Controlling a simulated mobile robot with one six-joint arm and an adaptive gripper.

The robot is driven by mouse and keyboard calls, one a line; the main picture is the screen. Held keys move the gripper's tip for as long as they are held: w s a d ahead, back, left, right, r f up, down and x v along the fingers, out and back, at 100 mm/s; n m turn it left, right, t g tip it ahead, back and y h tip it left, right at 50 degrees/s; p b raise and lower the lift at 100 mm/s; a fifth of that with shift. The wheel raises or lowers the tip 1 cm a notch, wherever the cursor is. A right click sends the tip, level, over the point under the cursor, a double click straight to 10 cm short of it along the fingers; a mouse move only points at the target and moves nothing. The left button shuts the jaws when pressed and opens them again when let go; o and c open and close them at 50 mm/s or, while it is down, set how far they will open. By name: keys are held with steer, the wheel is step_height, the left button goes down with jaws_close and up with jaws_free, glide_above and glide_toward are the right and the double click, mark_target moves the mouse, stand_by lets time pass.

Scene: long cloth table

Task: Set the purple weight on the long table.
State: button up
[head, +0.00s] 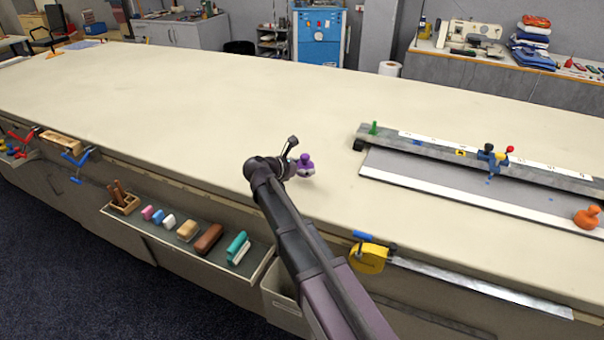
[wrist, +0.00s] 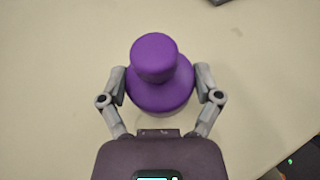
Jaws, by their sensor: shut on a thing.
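The purple weight (wrist: 158,80) is a rounded body with a knob on top. It sits between the two fingers of my gripper (wrist: 160,88), which touch it on both sides. In the head view the purple weight (head: 305,161) shows at the end of my arm, over the near part of the long table (head: 220,105). My gripper (head: 299,169) is partly hidden there by my wrist. The weight looks upright. I cannot tell whether its base touches the cloth or hangs just above it.
A metal rail with a ruler (head: 440,146) and a grey plate lie to the right, with an orange weight (head: 587,217) and a green piece (head: 374,129). A yellow tape measure (head: 369,258) is at the front edge. The cloth left and behind is clear.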

mark_target(302, 180)
steer(key=shift+w+a, duration=0.35)
steer(key=shift+w, duration=0.25)
steer(key=shift+f+b, duration=1.8)
steer(key=shift+b, duration=0.05)
steer(key=shift+f, duration=0.1)
steer(key=o, duration=1.1)
steer(key=shift+s, duration=0.1)
steer(key=shift+r, duration=0.2)
steer(key=shift+s+a+r+p, duration=0.3)
steer(key=shift+s+a+p, duration=0.1)
steer(key=shift+s+a, duration=0.05)
steer(key=p+v, duration=0.4)
steer(key=v, duration=0.6)
steer(key=shift+s+a, duration=0.15)
steer(key=shift+s, duration=0.05)
